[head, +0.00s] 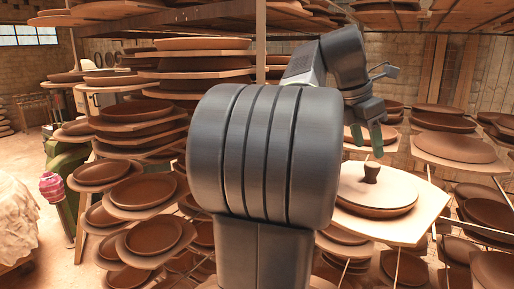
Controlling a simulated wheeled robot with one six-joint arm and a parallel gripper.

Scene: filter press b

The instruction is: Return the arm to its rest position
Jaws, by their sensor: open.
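My arm fills the middle of the head view, with its large dark shoulder in front and the forearm reaching back to the right. My gripper (367,147) points down with its two green fingers apart and nothing seen between them. The fingertips look apart from that piece. My arm's shoulder hides part of the scene behind it.
Racks of brown dishes (440,122) stand close on the right, and stacked dishes (135,125) on the left. Shelves (210,25) run overhead. A pink object (52,186) and pale cloth (15,215) are at far left.

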